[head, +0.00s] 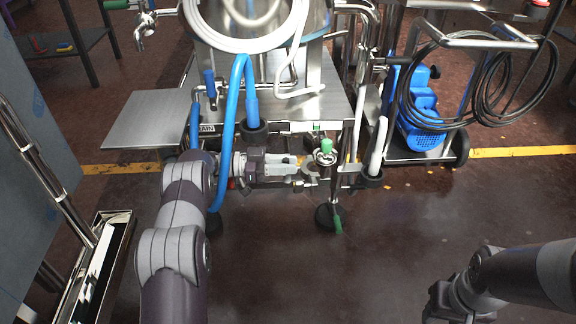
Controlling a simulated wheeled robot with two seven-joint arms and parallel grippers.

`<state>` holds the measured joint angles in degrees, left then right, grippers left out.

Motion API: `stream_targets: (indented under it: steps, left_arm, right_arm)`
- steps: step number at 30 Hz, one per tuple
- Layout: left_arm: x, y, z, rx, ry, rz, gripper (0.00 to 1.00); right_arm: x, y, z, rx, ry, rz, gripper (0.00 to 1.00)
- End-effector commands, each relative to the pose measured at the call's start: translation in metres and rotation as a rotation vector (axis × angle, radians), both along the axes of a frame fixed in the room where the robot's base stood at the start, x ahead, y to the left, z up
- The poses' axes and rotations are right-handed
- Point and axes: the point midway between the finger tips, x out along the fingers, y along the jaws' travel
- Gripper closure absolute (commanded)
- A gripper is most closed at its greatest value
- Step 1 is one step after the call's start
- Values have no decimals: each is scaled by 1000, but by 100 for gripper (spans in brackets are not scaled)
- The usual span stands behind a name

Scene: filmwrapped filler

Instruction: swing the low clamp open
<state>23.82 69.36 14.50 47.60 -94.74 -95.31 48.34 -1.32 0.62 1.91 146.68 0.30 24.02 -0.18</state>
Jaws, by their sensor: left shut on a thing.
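The low clamp (325,158) is a small metal ring fitting with a green-topped part (326,146), low on the front of the steel machine. My left gripper (311,172) reaches in from the left, level with the clamp. Its fingers are shut on part of the clamp. The fingertips partly hide the clamp, so I cannot tell how far it is open. My right arm comes in at the lower right, well away from the machine. Its end (450,302) is dark and partly cut off, so its fingers cannot be made out.
A blue hose (231,120) loops down close to my left wrist. White hose ends (377,146) stand right of the clamp. A steel side plate (150,119) juts out left. A blue pump (420,110) sits on a trolley at right. The floor in front is clear.

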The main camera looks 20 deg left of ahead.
Motion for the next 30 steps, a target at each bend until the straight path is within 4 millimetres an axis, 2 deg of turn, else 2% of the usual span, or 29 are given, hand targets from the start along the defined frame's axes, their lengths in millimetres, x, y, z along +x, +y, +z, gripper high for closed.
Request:
stream_targets:
  steps: [9, 10, 11, 20, 23, 26, 30]
  left_arm:
    - [0, -1, 1, -1, -1, -2, 100]
    - [0, -1, 1, -1, -1, -2, 67]
    - [0, -1, 1, -1, -1, -1, 58]
    - [0, 0, 1, -1, -1, 0, 58]
    - [-2, 8, 2, 0, 0, 0, 58]
    - [-7, 25, 5, -1, 0, 3, 58]
    - [-17, 58, 4, -1, -1, 4, 58]
  right_arm:
    - [0, 0, 0, 0, 0, 0, 57]
    - [0, 0, 0, 0, 0, 0, 57]
    - [0, 0, 0, 0, 0, 0, 57]
    - [0, 0, 1, 0, 0, 0, 57]
    - [0, 0, 6, 0, 0, 0, 57]
    - [0, 0, 15, 0, 0, 0, 57]
    - [0, 0, 26, 0, 0, 0, 57]
